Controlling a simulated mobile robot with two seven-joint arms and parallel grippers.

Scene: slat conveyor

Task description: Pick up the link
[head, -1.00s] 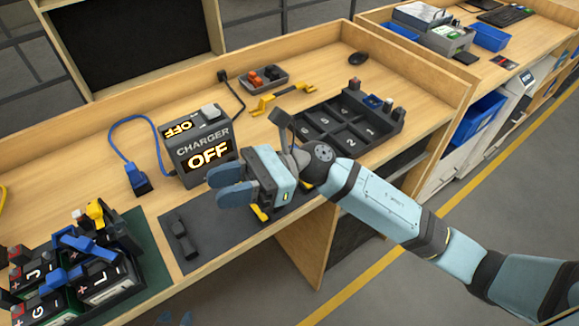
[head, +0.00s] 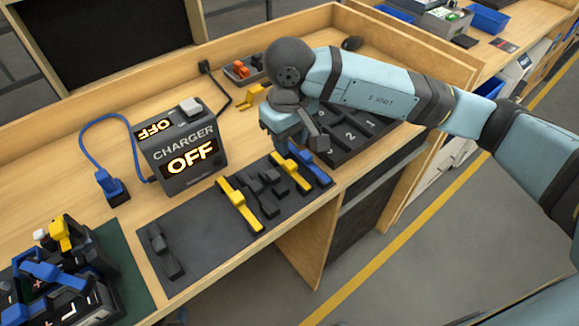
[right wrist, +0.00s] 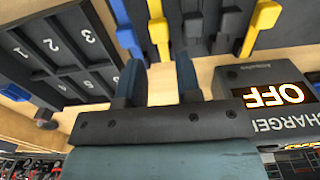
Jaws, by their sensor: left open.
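Several bar-shaped links lie on the dark mat (head: 205,240): a yellow link (head: 240,205), a second yellow link (head: 290,172), a blue link (head: 316,168) and dark pieces (head: 262,195) between them. I cannot tell which one is the link. My right gripper (head: 282,146) hangs over the far end of the mat, close to the second yellow link. The right wrist view shows its fingers (right wrist: 159,82) apart, with bare wood between them and a yellow link (right wrist: 158,30) just beyond.
A charger (head: 180,150) reading OFF stands behind the mat, with a blue cable (head: 85,140) at its left. A numbered black tray (head: 350,135) is partly behind my right arm. Batteries (head: 65,285) crowd the lower left. A small bin (head: 243,68) stands at the back.

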